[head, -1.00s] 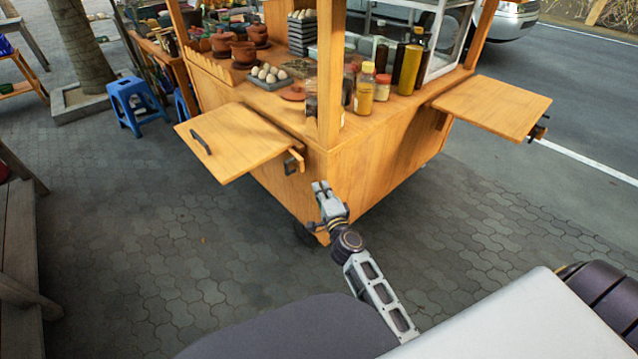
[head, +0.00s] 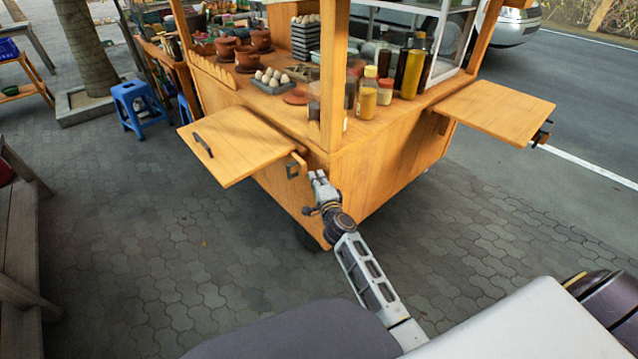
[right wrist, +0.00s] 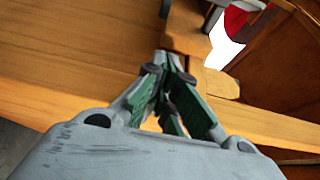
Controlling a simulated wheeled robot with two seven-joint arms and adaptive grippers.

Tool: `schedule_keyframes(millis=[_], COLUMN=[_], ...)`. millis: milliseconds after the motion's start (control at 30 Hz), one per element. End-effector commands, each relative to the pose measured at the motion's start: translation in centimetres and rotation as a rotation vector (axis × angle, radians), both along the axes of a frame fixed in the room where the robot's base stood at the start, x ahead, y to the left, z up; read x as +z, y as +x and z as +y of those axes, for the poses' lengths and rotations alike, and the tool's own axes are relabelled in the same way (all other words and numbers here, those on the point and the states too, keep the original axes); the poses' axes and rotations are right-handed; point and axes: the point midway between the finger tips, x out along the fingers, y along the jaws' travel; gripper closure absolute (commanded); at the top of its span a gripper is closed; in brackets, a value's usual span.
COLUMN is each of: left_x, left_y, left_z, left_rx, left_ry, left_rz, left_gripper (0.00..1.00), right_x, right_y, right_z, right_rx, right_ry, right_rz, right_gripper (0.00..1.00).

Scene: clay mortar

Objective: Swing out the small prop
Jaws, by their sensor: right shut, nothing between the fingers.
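The small wooden prop (head: 297,165) sticks out at the cart's near corner, under the inner right edge of the left fold-out shelf (head: 238,143). A dark fitting shows beside it. My right gripper (head: 318,174) is just right of the prop and slightly below it, in front of the cart's corner. In the right wrist view, its fingers (right wrist: 172,68) are shut and empty, with the tips close to a wooden block (right wrist: 187,32) that looks like the prop. I cannot tell whether they touch it. My left gripper is not in view.
The wooden cart (head: 375,180) carries bottles (head: 410,70), eggs (head: 272,77) and clay pots (head: 246,57). A second fold-out shelf (head: 497,110) extends at the right. A blue stool (head: 137,103) stands at the left.

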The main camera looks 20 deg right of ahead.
Motion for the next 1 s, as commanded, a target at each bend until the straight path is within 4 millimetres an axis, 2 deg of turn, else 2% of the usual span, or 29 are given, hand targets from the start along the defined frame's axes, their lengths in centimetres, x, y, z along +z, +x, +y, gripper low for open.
schedule_keyframes(millis=[300, 1000], left_x=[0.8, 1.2], left_y=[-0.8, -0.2], left_z=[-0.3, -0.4], left_rx=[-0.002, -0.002], left_ry=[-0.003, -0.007], left_rz=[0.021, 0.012], left_gripper=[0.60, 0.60], right_x=[0.0, 0.0], right_y=[1.8, 2.4], right_z=[-0.2, 0.1], right_rx=[0.000, 0.004], right_ry=[0.000, 0.001], right_rz=[0.000, -0.001], right_gripper=[1.00, 1.00])
